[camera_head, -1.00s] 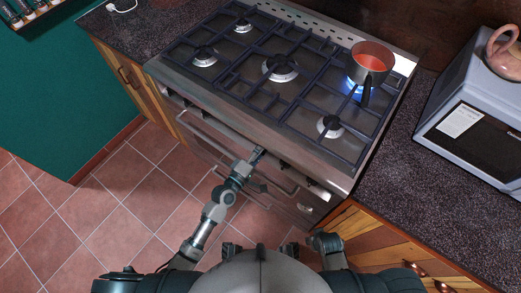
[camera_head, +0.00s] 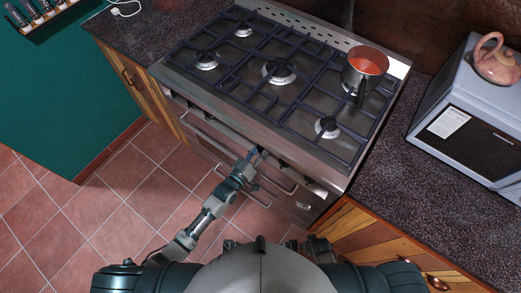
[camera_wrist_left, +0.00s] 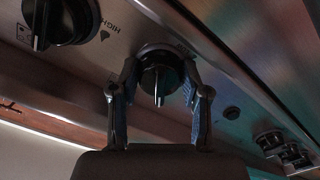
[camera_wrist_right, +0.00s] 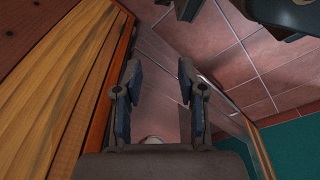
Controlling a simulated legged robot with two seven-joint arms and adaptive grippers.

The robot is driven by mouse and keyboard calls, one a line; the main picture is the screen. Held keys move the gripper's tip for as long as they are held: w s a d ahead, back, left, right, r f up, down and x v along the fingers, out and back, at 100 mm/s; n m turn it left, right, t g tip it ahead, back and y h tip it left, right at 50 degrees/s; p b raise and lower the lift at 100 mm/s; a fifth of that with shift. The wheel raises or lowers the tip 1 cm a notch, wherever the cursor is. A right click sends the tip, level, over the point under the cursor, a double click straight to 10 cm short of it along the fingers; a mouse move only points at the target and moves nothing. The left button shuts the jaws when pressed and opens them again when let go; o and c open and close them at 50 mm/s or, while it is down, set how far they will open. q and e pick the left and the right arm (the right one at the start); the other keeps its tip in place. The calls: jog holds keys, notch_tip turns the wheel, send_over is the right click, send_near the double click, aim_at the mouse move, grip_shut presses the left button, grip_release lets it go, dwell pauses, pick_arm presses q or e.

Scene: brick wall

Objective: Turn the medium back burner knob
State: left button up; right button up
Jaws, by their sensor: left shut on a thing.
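A black round burner knob (camera_wrist_left: 159,80) on the stove's steel front panel sits between the fingers of my left gripper (camera_wrist_left: 160,70), one finger on each side, and the gripper is shut on it. The knob's pointer ridge faces down in the left wrist view. In the head view my left gripper (camera_head: 257,152) reaches the stove front and hides the knob. A pot (camera_head: 365,70) with red contents stands on the back right burner, with no flame showing under it. My right gripper (camera_wrist_right: 160,68) is open and empty, low beside wooden cabinetry.
The gas stove (camera_head: 225,104) has several burners under black grates. Another knob (camera_wrist_left: 62,20) is left of the gripped one. Oven handle rails run below the panel. A microwave (camera_head: 470,120) with a pink teapot (camera_head: 494,62) stands on the right counter. Tiled floor lies open at left.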

pick_arm(q)
jog(key=m, duration=0.1)
jog(key=f+m+p, duration=0.1)
jog(key=m, duration=0.1)
jog(key=shift+s+m, duration=0.2)
jog(key=shift+m, duration=0.1)
jog(key=shift+a+f+m+p, duration=0.1)
jog(key=shift+m+p, duration=0.6)
jog(key=shift+m, duration=1)
pick_arm(e)
jog(key=s+f, duration=0.4)
jog(key=f, duration=0.1)
jog(key=shift+s+d+f, duration=0.2)
jog(key=shift+d, duration=0.15)
pick_arm(q)
jog(key=o, duration=1.1)
jog(key=shift+w+r, duration=0.15)
jog(key=shift+r, duration=0.05)
jog(key=shift+r, duration=0.1)
jog(key=v, duration=1.2)
